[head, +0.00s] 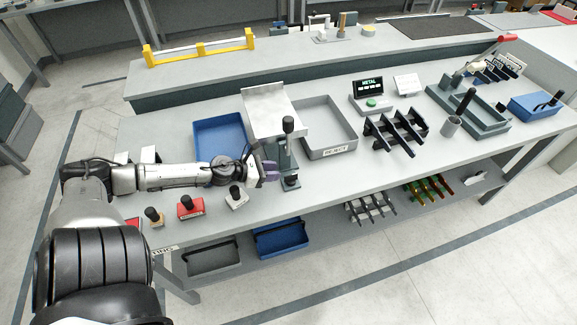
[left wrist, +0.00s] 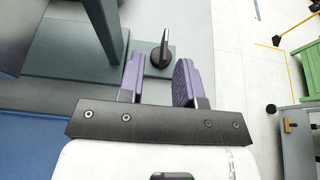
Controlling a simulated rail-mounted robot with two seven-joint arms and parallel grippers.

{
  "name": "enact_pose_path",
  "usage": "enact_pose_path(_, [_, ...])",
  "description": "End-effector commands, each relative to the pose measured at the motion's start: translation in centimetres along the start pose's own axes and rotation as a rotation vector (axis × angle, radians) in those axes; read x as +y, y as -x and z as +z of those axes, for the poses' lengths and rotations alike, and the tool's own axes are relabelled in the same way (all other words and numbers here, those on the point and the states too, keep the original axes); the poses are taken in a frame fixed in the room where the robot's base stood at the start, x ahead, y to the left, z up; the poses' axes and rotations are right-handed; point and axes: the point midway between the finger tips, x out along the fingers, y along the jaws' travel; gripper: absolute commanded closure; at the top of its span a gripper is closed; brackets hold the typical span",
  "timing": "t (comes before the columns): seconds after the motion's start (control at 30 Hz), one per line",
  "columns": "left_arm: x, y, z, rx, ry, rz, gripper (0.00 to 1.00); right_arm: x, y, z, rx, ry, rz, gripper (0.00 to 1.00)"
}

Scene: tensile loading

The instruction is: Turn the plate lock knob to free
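The plate lock knob (head: 292,181) is a small black knob at the front foot of the grey fixture (head: 285,158) near the table's front edge. In the left wrist view the knob (left wrist: 161,50) has a raised black grip on a round base, on a grey plate. My left gripper (head: 267,166) reaches in from the left, just left of the knob. Its purple fingers (left wrist: 160,70) are open and apart, with the knob just beyond the gap between their tips. I see no contact with it. My right gripper is not in view.
A black-topped post (head: 288,124) rises from the fixture beside my left gripper. A blue tray (head: 200,128) and a grey reject tray (head: 354,140) flank the sloped metal plate (head: 270,108). Several black-handled blocks, including a red one (head: 190,208), stand along the front edge.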

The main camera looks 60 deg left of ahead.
Motion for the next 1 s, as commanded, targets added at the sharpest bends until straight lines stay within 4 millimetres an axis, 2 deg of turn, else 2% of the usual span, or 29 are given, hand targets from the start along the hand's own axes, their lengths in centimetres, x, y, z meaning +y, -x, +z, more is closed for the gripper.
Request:
enact_pose_path(0.17, [-0.1, -1.0, -0.1, 0.0, -0.003, -0.005, 0.68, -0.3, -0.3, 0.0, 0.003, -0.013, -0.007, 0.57])
enact_pose_path(0.6, [-0.1, -5.6, -0.1, -0.001, -0.001, -0.003, 0.68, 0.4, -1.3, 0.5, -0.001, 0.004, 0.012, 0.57])
enact_pose_path(1.0, [-0.2, -7.4, -0.1, 0.001, 0.001, -0.004, 0.68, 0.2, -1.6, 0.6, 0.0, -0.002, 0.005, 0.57])
